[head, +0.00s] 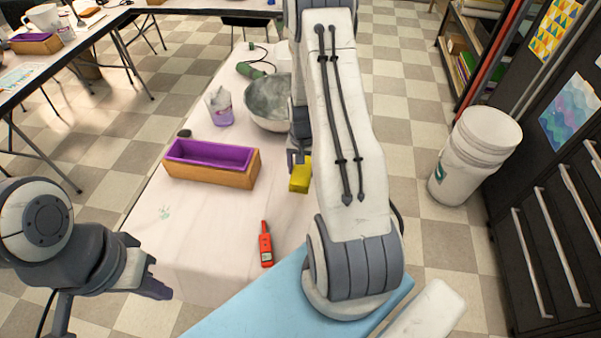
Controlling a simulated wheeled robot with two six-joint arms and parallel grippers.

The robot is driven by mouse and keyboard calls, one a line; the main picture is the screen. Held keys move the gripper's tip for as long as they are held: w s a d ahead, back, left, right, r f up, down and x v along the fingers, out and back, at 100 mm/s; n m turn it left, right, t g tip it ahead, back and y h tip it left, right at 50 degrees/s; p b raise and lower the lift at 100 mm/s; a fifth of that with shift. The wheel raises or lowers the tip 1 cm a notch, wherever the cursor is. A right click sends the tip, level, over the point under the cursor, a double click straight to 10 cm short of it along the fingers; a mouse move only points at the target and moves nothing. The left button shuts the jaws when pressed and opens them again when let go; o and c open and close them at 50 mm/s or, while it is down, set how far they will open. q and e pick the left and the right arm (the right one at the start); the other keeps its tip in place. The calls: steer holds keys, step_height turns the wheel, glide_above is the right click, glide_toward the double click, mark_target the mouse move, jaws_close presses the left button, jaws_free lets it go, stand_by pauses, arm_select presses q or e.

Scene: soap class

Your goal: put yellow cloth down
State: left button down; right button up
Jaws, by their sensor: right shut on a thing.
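The yellow cloth (299,178) is a small folded yellow block in the head view, near the middle of the table. My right gripper (297,160) is shut on it from above, and my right arm hides much of that gripper. I cannot tell whether the cloth touches the tabletop. My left gripper (150,283) is off the table's left front edge, away from the cloth; whether its jaws are open is unclear.
On the white table (190,225) stand a wooden mold with purple lining (212,175), a metal bowl (266,100), a purple-bottomed cup (219,108), a green blender (250,70) and a red thermometer (266,245). A blue mat (255,305) lies in front. A white bucket (474,155) stands right.

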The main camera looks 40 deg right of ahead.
mark_target(300, 174)
steer(key=shift+w+d+f, duration=0.2)
steer(key=shift+w+f, duration=0.25)
steer(key=shift+w, duration=0.3)
step_height(300, 174, down, 4)
steer(key=shift+r+p, duration=0.1)
steer(key=shift+p, duration=0.4)
steer(key=shift+f, duration=0.25)
steer(key=shift+f, duration=0.15)
steer(key=o, duration=1.4)
